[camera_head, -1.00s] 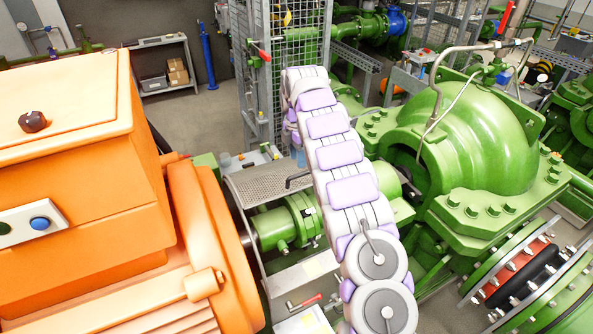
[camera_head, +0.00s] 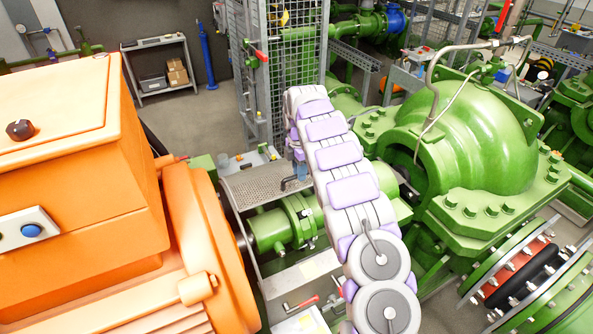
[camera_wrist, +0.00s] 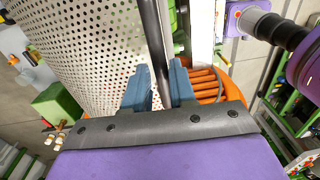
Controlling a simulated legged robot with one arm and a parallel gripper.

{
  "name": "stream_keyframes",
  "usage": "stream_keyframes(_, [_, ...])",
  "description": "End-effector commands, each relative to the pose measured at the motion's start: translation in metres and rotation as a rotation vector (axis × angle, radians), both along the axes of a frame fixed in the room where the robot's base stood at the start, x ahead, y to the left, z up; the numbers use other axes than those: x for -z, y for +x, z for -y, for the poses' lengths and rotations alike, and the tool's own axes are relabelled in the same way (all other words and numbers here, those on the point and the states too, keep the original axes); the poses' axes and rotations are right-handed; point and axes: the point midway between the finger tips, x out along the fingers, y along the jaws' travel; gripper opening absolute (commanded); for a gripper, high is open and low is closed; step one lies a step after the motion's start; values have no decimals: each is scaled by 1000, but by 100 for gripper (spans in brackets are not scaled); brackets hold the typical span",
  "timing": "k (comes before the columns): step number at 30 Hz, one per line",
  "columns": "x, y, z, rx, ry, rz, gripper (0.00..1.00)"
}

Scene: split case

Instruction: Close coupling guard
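The coupling guard (camera_head: 262,186) is a perforated grey metal cover behind the green coupling (camera_head: 290,222), between the orange motor and the green pump. The coupling is exposed from above. In the wrist view the curved perforated guard (camera_wrist: 95,45) fills the upper left. A dark bar handle (camera_wrist: 154,30) runs down between the blue fingers of my gripper (camera_wrist: 161,82). The fingers stand apart, one on each side of the bar; firm contact is not visible. In the head view my gripper (camera_head: 300,171) is partly hidden by my arm, beside the dark handle (camera_head: 288,185).
The orange motor (camera_head: 90,200) stands close on the left. The green pump (camera_head: 480,150) with pipes and bolted flanges stands on the right. A mesh cage (camera_head: 295,50) rises behind. A red-handled valve (camera_head: 302,304) sits low in front of the coupling.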

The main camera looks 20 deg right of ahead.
Motion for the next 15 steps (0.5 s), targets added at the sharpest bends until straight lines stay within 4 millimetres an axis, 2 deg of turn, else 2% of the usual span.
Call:
stream_keyframes(1, [0,0,-1,0,-1,0,20])
stream_keyframes(7, [-2,0,-11,1,-10,0,1])
stream_keyframes(15, [-4,-1,-20,-2,-13,0,0])
